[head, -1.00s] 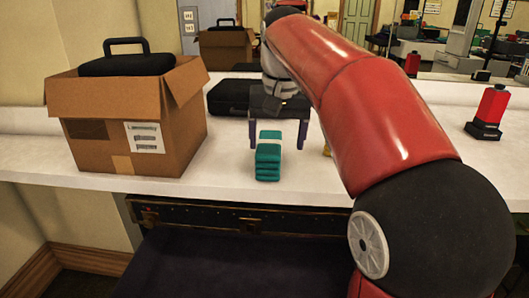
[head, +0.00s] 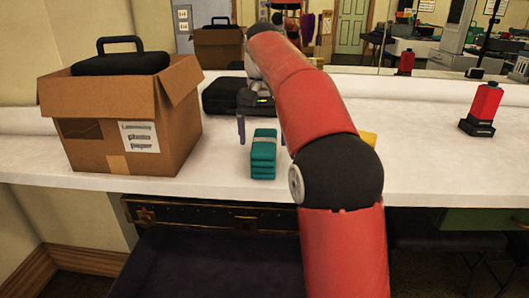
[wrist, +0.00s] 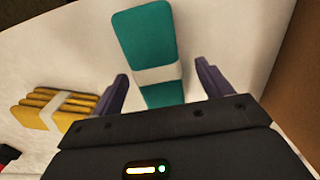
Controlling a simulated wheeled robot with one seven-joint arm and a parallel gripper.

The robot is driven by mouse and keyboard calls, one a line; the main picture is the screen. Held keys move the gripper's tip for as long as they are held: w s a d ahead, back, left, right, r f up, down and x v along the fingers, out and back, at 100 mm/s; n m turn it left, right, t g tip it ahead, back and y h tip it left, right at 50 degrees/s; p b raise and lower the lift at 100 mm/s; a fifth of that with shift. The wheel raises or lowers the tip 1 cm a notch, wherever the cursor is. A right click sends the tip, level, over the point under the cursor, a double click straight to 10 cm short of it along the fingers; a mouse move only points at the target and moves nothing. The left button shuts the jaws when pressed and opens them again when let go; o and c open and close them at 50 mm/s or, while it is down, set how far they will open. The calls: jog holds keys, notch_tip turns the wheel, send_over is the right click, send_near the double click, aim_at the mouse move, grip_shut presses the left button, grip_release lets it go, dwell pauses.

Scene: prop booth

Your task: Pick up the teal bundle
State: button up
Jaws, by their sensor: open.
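The teal bundle (head: 263,161) is a stack of folded teal cloths with a pale band, lying on the white counter (head: 225,169). In the wrist view the bundle (wrist: 146,35) runs lengthwise between and beyond the finger tips. My gripper (head: 262,130) is open and empty at the bundle's far end in the head view. Its left finger shows beside the bundle; the right one is mostly hidden by my arm. In the wrist view both fingers (wrist: 162,76) are spread, one on each side of the pale band. I see no finger touching the bundle.
A yellow banded bundle (wrist: 50,112) lies to the left in the wrist view, partly behind my arm in the head view (head: 368,138). A cardboard box (head: 95,148) stands left, a black case (head: 222,97) behind, and a red-and-black object (head: 483,107) right.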

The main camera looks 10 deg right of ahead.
aim_at(265, 139)
jog(key=f, duration=0.4)
jog(key=shift+s+d, duration=0.15)
jog(key=shift+s, duration=0.05)
jog(key=c, duration=1.2)
jog(key=shift+r, duration=5)
